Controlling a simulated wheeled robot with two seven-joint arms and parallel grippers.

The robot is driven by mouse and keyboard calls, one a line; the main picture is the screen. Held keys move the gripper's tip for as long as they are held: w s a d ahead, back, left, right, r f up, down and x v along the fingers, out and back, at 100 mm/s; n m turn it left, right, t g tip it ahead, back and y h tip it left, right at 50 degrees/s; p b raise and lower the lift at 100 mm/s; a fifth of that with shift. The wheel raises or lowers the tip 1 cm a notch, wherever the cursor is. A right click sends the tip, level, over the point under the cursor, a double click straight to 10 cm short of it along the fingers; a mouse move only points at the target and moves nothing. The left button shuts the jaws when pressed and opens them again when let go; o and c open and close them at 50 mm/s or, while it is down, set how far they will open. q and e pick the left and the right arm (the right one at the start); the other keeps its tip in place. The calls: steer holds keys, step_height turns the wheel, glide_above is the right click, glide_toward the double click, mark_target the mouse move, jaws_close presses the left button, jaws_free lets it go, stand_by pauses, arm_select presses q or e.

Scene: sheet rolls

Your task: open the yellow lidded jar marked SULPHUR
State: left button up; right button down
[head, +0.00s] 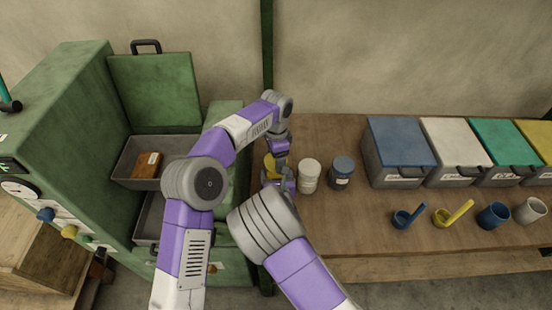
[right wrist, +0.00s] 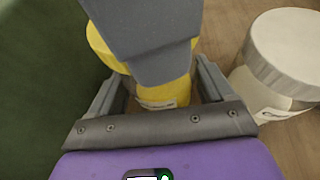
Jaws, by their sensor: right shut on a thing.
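The yellow jar (head: 269,163) stands on the wooden bench beside the green cabinet, mostly hidden by my arms in the head view. In the right wrist view the jar (right wrist: 165,93) shows a yellow lid and a pale label too small to read. My right gripper (right wrist: 160,82) is shut on the jar's body, one finger on each side. My left gripper (head: 281,162) comes down from above at the jar. A grey part of it covers much of the lid in the right wrist view; its fingertips are hidden, so I cannot tell whether it grips the lid.
A white jar (head: 308,175) stands close on the right, then a blue-lidded jar (head: 341,173). Lidded bins, including a blue one (head: 399,145), line the bench at right, with scoops (head: 408,217) and cups (head: 493,215) in front. The green cabinet (head: 75,120) has an open tray (head: 150,180) holding a brown block.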

arm_select(q)
steer(key=shift+r, duration=0.1)
steer(key=shift+r, duration=1.95)
arm_select(e)
jaws_free()
